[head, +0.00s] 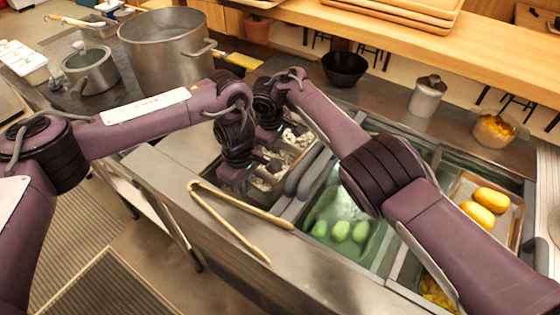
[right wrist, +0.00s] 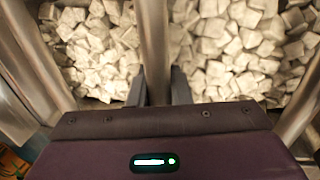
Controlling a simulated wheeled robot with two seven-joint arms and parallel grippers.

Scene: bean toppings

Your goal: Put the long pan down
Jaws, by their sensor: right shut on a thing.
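A long metal pan (head: 312,153) of pale cubes sits in the counter's row of wells, partly hidden by both my arms. In the right wrist view, a metal rim (right wrist: 154,45) runs between the two fingers of my right gripper (right wrist: 158,88), with pale cubes on both sides. The right gripper is shut on this rim, which appears to be the pan's. In the head view the right gripper (head: 272,158) is low over the cubes, its fingers mostly hidden. My left gripper (head: 238,183) is just below and left of it, over the cubes near the front; its finger opening is unclear.
Wooden tongs (head: 228,222) lie on the counter's front edge. A bin of green pieces (head: 340,230) and a tray with yellow items (head: 485,205) are at the right. A large pot (head: 168,50) and a smaller lidded pot (head: 90,70) stand at the left. A black bowl (head: 344,68) is behind.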

